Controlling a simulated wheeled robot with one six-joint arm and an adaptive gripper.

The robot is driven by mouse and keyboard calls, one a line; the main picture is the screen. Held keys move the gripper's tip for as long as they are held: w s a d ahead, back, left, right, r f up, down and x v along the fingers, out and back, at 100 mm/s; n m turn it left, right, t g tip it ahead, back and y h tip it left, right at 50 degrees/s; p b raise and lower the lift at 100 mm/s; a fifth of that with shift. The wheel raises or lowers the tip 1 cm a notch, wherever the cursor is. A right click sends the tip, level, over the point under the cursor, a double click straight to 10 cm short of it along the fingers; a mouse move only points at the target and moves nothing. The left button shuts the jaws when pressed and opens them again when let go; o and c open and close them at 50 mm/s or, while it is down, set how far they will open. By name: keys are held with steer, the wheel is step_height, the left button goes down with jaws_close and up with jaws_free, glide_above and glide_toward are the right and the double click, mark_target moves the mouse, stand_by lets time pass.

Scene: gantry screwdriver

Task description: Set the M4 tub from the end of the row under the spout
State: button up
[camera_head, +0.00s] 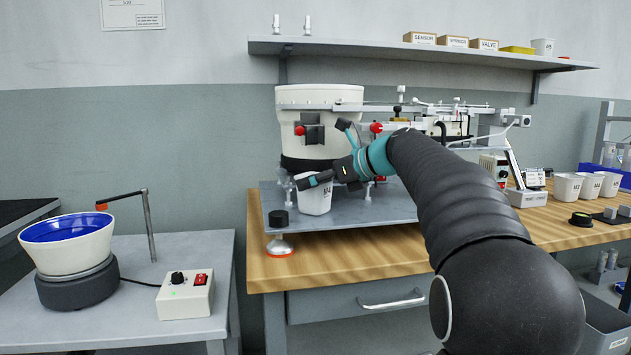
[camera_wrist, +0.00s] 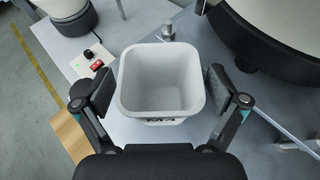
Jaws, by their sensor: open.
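A white tub (camera_head: 314,198) marked M4 stands upright at the front left of the grey metal plate, below the large white bowl feeder (camera_head: 300,100). My gripper (camera_head: 324,160) is at this tub, with one dark finger across its upper front in the head view. In the wrist view the tub (camera_wrist: 160,82) is empty and sits between the two open fingers, with a narrow gap on each side. I cannot clearly make out the spout; my arm and gripper cover part of the machine. Several similar white tubs (camera_head: 590,186) stand in a row on the bench at the right.
The plate (camera_head: 375,212) sits on a wooden bench (camera_head: 340,260). A black cylinder (camera_head: 278,218) stands at the plate's left corner. A blue-lined bowl (camera_head: 68,240) and a switch box (camera_head: 186,295) are on the left table. A shelf (camera_head: 380,46) runs above.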

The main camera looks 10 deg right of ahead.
steer(key=p+v, duration=0.1)
steer(key=v, duration=1.1)
steer(key=shift+p, duration=0.35)
steer(key=shift+r, duration=0.1)
steer(key=s+a+f+n+g+h, duration=0.35)
steer(key=s+a+f+n, duration=0.55)
steer(key=s+f+n, duration=0.4)
steer(key=s+d+f+n+h, duration=0.1)
steer(key=s+f+n+h, duration=0.5)
steer(key=s+f+n, duration=0.8)
steer(key=s+f, duration=0.3)
steer(key=s, duration=0.2)
steer(key=shift+s+f, duration=0.15)
steer(key=shift+s, duration=0.15)
steer(key=shift+g, duration=0.25)
